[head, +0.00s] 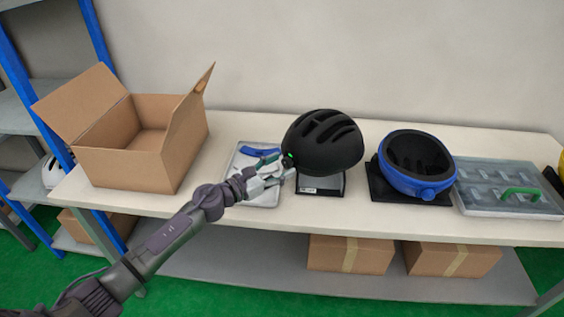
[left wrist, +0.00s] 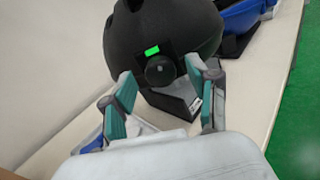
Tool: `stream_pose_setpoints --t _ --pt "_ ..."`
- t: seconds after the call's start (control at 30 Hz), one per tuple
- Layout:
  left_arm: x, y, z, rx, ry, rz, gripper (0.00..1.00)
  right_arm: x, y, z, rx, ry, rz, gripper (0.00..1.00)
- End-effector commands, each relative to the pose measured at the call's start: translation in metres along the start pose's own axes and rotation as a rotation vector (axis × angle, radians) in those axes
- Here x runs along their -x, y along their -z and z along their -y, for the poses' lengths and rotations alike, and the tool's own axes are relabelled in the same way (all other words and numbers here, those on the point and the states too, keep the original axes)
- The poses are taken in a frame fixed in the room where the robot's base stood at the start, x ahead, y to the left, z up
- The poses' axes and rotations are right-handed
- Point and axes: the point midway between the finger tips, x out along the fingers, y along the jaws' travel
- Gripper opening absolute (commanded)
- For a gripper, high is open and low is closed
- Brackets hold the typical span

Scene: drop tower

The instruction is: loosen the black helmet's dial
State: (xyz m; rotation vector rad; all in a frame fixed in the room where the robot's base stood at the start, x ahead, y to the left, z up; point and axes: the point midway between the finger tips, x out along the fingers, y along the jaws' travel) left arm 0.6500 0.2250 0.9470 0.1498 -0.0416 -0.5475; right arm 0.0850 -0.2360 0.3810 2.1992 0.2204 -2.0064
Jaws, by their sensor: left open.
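The black helmet (head: 326,142) rests upright on a dark stand (head: 322,186) on the table. In the left wrist view the helmet (left wrist: 155,28) fills the top, with its round black dial (left wrist: 160,70) facing me below a green mark (left wrist: 152,50). My left gripper (head: 284,166) is at the helmet's left side, its fingers open. In the left wrist view the left gripper (left wrist: 160,82) has one finger on each side of the dial, with gaps visible. Whether a fingertip touches the helmet, I cannot tell. My right gripper is not in view.
A blue helmet (head: 416,168) sits upside down on a dark stand to the right. A tray (head: 240,166) with blue items lies behind my gripper. An open cardboard box (head: 120,168) stands at left.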

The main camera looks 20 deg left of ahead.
Motion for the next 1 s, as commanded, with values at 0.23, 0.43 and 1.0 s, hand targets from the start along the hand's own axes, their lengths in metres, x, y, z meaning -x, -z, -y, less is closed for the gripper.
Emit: stream_pose_setpoints --t 0.23,0.43,1.0 --pt "-0.0093 0.0002 0.0003 -0.001 0.001 0.0 0.6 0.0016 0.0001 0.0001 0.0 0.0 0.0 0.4" --pt "-0.009 0.0002 0.0003 0.0 0.001 0.0 0.55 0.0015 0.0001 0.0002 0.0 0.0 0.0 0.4" --pt "-0.0087 -0.0001 0.0002 0.02 0.0 0.0 0.0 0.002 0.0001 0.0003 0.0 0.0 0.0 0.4"
